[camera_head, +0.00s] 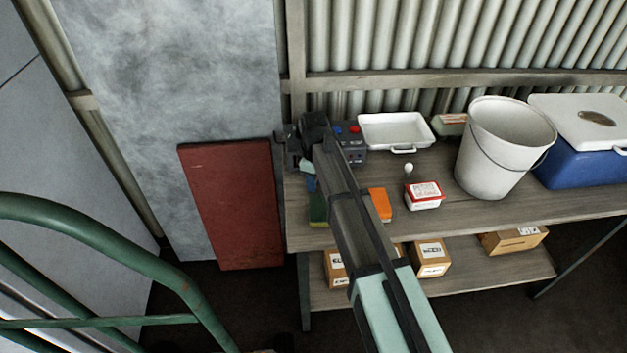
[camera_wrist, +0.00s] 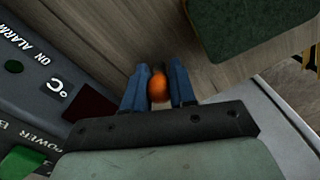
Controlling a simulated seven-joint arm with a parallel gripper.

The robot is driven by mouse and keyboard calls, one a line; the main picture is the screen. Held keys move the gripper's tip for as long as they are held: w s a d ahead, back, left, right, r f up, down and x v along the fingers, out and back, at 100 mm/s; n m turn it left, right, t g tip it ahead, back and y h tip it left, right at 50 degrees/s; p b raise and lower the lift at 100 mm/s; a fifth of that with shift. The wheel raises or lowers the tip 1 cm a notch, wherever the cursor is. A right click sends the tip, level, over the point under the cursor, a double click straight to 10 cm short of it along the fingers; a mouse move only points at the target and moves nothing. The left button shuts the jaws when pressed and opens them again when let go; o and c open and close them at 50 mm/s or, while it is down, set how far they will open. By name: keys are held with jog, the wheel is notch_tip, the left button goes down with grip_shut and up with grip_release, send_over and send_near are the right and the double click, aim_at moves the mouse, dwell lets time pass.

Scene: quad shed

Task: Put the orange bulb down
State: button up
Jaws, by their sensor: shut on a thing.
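The orange bulb (camera_wrist: 158,90) is between the two blue fingers of my gripper (camera_wrist: 158,76) in the wrist view. The gripper is shut on it. A dark part shows at the bulb's far end. The wooden bench (camera_wrist: 165,35) lies beneath the fingers; I cannot tell whether the bulb touches it. In the head view my gripper (camera_head: 310,183) is at the bench's left end, and my arm and wrist hide the bulb there.
A grey control box (camera_wrist: 35,65) stands close on the left in the wrist view, and a green-topped block (camera_wrist: 250,28) lies at upper right. On the bench (camera_head: 440,210) are a white tray (camera_head: 395,131), an orange box (camera_head: 380,204), a red-and-white box (camera_head: 423,195) and a bucket (camera_head: 500,150).

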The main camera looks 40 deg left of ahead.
jog(key=shift+f, duration=0.1)
jog(key=o, duration=0.8)
notch_tip(320, 180, up, 12)
jog(key=shift+r, duration=0.15)
dwell(0.4)
dwell(0.5)
